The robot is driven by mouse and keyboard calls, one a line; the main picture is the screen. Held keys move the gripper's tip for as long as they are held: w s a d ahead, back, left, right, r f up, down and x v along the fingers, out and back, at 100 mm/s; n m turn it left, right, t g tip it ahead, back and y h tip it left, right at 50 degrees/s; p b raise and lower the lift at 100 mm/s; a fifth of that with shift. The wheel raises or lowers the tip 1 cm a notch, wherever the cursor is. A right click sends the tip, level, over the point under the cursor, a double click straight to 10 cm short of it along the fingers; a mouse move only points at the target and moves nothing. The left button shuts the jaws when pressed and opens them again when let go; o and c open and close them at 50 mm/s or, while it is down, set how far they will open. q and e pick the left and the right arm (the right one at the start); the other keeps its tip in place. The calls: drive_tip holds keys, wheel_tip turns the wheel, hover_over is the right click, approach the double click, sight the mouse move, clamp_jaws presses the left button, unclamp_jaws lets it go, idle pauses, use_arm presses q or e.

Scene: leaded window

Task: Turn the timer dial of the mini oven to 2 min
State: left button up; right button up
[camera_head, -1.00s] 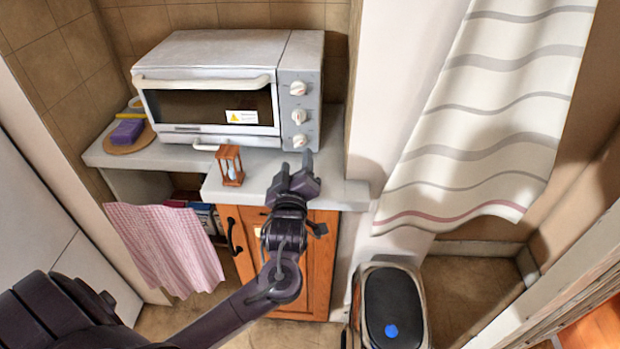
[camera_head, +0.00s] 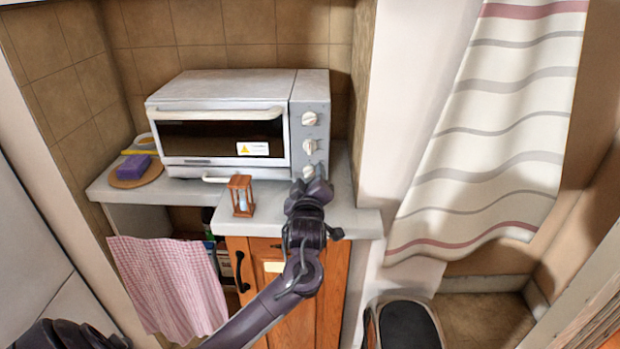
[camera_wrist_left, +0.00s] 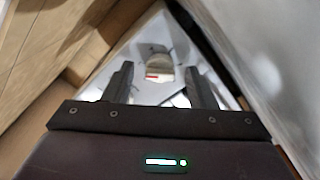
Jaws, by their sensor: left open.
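The white mini oven (camera_head: 222,90) stands on the counter. Its right-hand panel carries three round dials: a top one (camera_head: 310,119), a middle one (camera_head: 309,146) and a bottom one (camera_head: 308,171). Their markings are too small to read, so I cannot tell the timer setting. My left gripper (camera_head: 313,183) is at the bottom dial, partly covering it. In the left wrist view the gripper (camera_wrist_left: 162,85) is open, with a dial (camera_wrist_left: 158,73) bearing a red mark between and beyond its fingertips. I cannot tell whether they touch it. My right gripper is not in view.
A wooden hourglass (camera_head: 241,196) stands on the counter (camera_head: 350,215) in front of the oven. A purple sponge (camera_head: 134,167) lies on a round board at left. A wall (camera_head: 415,100) and striped curtain (camera_head: 490,150) stand to the right. A bin (camera_head: 405,325) is on the floor.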

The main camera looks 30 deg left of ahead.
use_arm(q)
drive_tip(key=c, duration=1)
drive_tip(key=shift+o, duration=0.2)
drive_tip(key=shift+r+m+p, duration=0.1)
drive_tip(key=shift+m+p, duration=0.3)
drive_tip(key=shift+p, duration=0.15)
drive_tip(key=shift+m, duration=0.3)
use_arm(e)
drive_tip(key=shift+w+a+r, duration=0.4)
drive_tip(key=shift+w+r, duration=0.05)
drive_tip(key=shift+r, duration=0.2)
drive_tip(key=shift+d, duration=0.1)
use_arm(q)
drive_tip(key=o, duration=1)
drive_tip(key=shift+c, duration=0.2)
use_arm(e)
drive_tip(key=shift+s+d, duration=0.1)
